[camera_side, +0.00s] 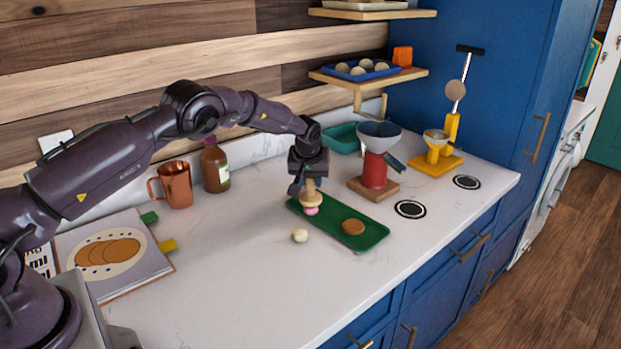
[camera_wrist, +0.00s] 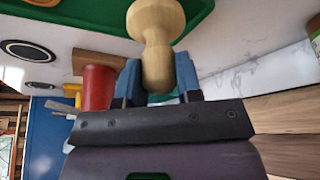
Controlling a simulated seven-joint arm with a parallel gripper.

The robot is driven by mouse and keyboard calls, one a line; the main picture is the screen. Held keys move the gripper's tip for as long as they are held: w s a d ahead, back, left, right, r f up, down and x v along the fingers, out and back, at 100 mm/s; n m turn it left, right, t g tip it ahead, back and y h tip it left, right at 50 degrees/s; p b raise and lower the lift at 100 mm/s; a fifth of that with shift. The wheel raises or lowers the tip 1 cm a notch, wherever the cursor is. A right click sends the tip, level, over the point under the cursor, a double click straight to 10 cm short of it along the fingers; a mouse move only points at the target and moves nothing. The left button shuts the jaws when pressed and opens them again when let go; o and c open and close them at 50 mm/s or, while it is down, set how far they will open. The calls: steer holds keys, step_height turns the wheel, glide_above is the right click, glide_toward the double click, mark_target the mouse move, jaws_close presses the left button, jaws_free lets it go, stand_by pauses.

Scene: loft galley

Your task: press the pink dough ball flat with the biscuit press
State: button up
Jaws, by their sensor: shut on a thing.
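My gripper (camera_side: 309,184) is shut on the biscuit press (camera_side: 311,200), a pale wooden tool with a round head, held upright over the green tray (camera_side: 374,236). In the wrist view the press (camera_wrist: 156,30) sits between the blue fingers of my gripper (camera_wrist: 158,80). The pink dough ball (camera_side: 311,211) shows directly under the press head at the tray's left part. It looks in contact with the head, and its upper part is hidden. In the wrist view the dough is hidden behind the press.
A flat brown biscuit (camera_side: 353,228) lies on the tray, right of the dough. A cream ball (camera_side: 299,236) lies on the counter in front. A red grinder (camera_side: 375,172) stands behind right, a bottle (camera_side: 215,167) and copper mug (camera_side: 175,184) behind left.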

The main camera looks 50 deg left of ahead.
steer(key=shift+f, duration=1.35)
stand_by(6.7)
